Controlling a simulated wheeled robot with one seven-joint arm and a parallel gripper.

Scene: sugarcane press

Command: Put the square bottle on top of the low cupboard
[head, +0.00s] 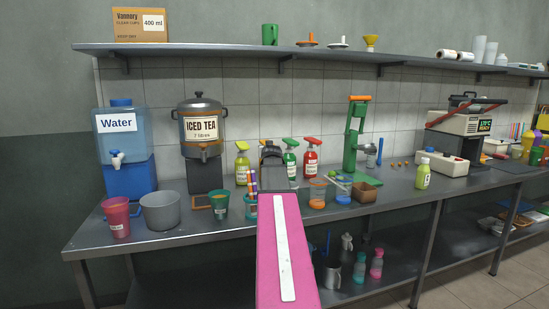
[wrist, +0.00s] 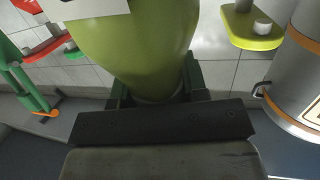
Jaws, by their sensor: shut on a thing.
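My gripper (head: 272,155) is at the end of my pink arm, raised over the counter in front of the spray bottles. In the wrist view its dark jaws (wrist: 157,92) are shut on a lime-green bottle (wrist: 145,50) with a white label at the picture's top edge. Only part of this bottle shows, so I cannot tell if it is square. In the head view my gripper hides it. I cannot make out a low cupboard in either view.
The steel counter (head: 385,205) holds an iced tea urn (head: 201,130), a water dispenser (head: 122,150), red (head: 311,160) and green (head: 290,162) spray bottles, cups and a green press (head: 354,140). A shelf (head: 230,50) runs above. Floor (head: 440,288) shows at the lower right.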

